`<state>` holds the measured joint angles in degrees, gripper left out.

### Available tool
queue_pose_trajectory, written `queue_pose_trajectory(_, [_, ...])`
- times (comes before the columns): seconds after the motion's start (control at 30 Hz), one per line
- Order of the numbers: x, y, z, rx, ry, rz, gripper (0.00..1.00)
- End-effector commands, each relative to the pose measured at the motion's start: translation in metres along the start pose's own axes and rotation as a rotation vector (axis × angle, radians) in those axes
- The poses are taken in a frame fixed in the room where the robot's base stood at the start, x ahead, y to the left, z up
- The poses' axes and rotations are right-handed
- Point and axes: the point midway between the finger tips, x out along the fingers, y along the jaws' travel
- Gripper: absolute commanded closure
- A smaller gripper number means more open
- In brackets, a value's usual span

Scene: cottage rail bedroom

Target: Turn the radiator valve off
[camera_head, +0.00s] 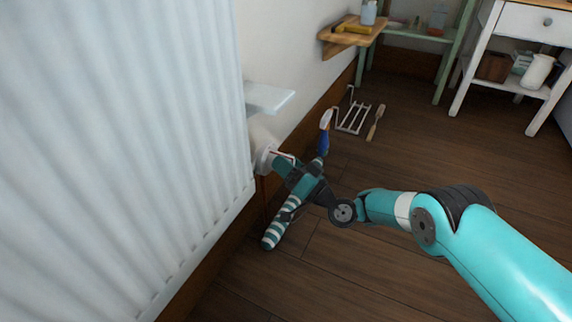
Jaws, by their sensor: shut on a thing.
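The white radiator (120,150) fills the left side of the head view. Its round, pale valve knob (262,158) sticks out at the radiator's right end, low by the wall. My gripper (278,160) reaches in from the right and is shut on the valve knob, with its fingers at the knob's front face. The fingers and wrist hide part of the knob. I cannot read any mark on the valve that shows its setting.
A small pale ledge (268,97) juts out just above the valve. A wire rack (353,117) and a wooden-handled tool (376,122) lie on the floor beyond. A wooden wall shelf (350,34) and white table (525,22) stand farther back. The dark floor at right is clear.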

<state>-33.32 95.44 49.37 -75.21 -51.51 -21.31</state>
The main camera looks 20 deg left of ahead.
Motion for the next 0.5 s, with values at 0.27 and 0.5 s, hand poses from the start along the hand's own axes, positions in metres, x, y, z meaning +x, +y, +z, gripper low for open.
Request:
queue_pose_trajectory(0.27, [-0.0003, 0.0002, 0.0011, -0.006, -0.003, -0.001, 0.75])
queue_pose_trajectory(0.5, [-0.0002, 0.0002, 0.0010, -0.006, -0.002, -0.001, 0.26])
